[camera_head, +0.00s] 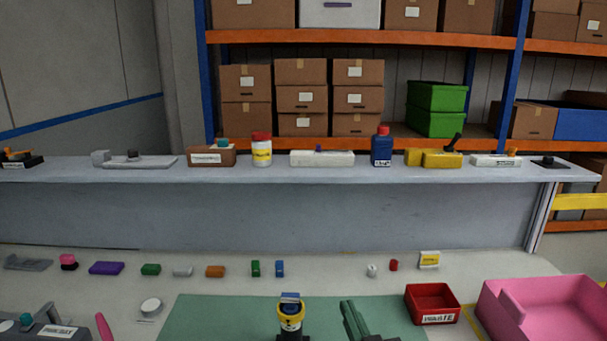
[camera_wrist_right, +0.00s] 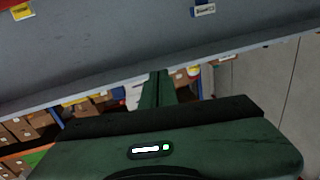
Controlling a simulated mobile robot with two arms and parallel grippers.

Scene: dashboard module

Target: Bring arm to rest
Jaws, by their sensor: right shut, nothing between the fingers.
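My right gripper (camera_head: 354,318) shows at the bottom of the head view, over the green mat (camera_head: 215,315). Its green fingers are together with nothing between them. The right wrist view shows the same closed fingers (camera_wrist_right: 156,88) beyond the dark green gripper body, clear of any object. A yellow and black upright piece with a blue top (camera_head: 290,318) stands to the left of the gripper, apart from it. My left gripper is not in either view.
A red waste bin (camera_head: 432,303) and a pink bin (camera_head: 550,310) stand to the right. Several small coloured parts line the back of the table, below a grey shelf (camera_head: 300,173) holding bottles and boxes. A grey fixture (camera_head: 45,328) is at the left front.

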